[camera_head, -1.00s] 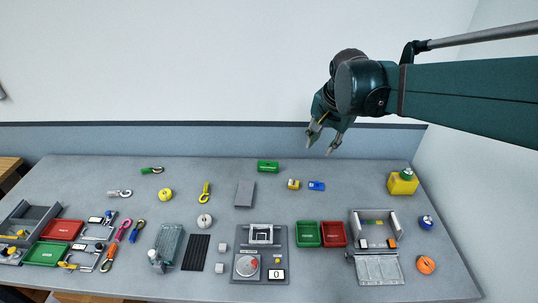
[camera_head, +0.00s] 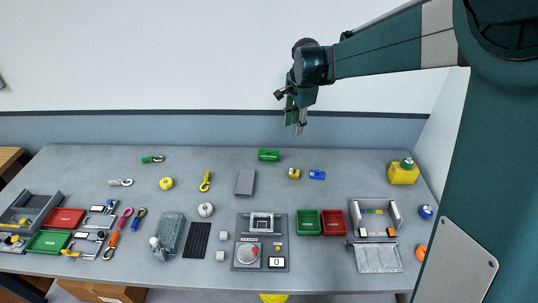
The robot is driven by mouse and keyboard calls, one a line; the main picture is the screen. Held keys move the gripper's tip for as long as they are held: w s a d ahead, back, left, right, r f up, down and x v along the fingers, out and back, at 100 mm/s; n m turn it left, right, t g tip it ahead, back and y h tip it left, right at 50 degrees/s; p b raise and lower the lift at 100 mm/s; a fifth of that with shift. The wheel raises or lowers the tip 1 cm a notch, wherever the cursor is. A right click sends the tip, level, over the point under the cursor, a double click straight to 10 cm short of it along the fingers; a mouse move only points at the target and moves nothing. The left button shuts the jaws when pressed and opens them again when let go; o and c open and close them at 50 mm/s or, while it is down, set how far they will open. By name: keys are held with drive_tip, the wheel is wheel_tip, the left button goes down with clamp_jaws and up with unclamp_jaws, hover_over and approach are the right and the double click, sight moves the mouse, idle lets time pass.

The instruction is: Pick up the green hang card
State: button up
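A small green block-like piece with a pale label (camera_head: 268,155) stands at the back of the grey table, near the middle. It may be the green hang card, but it is too small to tell. A hook with a green strap (camera_head: 150,159) lies at the back left. My gripper (camera_head: 300,128) hangs in the air in front of the wall, above and to the right of the labelled green piece and apart from it. Its fingers point down and overlap in this view, so their gap is hidden. Nothing shows between them.
Yellow and blue small pieces (camera_head: 317,174) lie right of the green piece. A grey block (camera_head: 245,183) lies in front of it. Green and red bins (camera_head: 334,223), an open grey box (camera_head: 378,257) and a yellow container (camera_head: 402,174) stand to the right. The table's back middle has free room.

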drive_tip(key=w+a+f+m+g, duration=0.1)
drive_tip(key=w+a+f+m, duration=0.3)
drive_tip(key=w+f, duration=0.45)
drive_tip(key=m+g, duration=0.1)
drive_tip(key=m, duration=0.1)
hover_over(270, 155)
drive_tip(key=f, duration=1)
drive_tip(key=shift+w+d+f, duration=0.15)
drive_tip(key=shift+w+f, duration=0.25)
drive_tip(key=shift+f, duration=0.2)
drive_tip(key=shift+f, duration=1.3)
drive_tip(key=shift+w+f, duration=0.1)
drive_tip(key=shift+f, duration=2.5)
